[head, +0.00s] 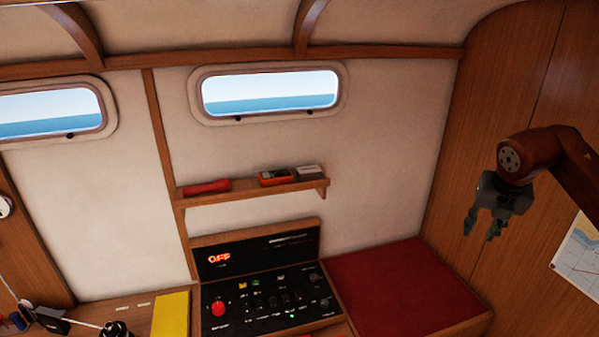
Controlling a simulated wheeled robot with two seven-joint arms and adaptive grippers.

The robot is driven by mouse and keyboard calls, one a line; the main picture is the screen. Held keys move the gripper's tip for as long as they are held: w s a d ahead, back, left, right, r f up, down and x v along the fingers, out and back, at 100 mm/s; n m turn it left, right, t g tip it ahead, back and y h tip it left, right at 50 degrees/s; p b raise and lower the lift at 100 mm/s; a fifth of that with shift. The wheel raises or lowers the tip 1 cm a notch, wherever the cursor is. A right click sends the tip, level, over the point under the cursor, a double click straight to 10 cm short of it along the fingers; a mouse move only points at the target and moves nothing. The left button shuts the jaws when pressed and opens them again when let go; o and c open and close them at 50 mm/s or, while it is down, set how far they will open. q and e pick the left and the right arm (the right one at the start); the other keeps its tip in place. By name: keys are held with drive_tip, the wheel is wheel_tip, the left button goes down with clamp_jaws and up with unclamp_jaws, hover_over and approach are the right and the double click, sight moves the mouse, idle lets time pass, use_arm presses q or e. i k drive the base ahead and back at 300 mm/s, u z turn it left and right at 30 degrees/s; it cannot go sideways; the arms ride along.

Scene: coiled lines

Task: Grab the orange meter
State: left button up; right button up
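The orange meter (276,177) lies on a small wooden wall shelf (255,191) below the right-hand window. It has a dark face and sits between a red cylinder-like object and a grey box. My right gripper (482,230) is at the right, well away from the meter, in front of the wood-panelled wall. Its fingers point down and stand apart with nothing visible between them. My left gripper is not in view.
The red object (206,187) and grey box (309,172) flank the meter closely. Below are a black control panel (262,312) with a red knob, a yellow item (170,315) and a red cushion (400,290). The space before the shelf looks clear.

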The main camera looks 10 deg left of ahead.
sight(281, 177)
drive_tip(key=u, duration=0.5)
drive_tip(key=i, duration=0.85)
drive_tip(key=u, duration=0.85)
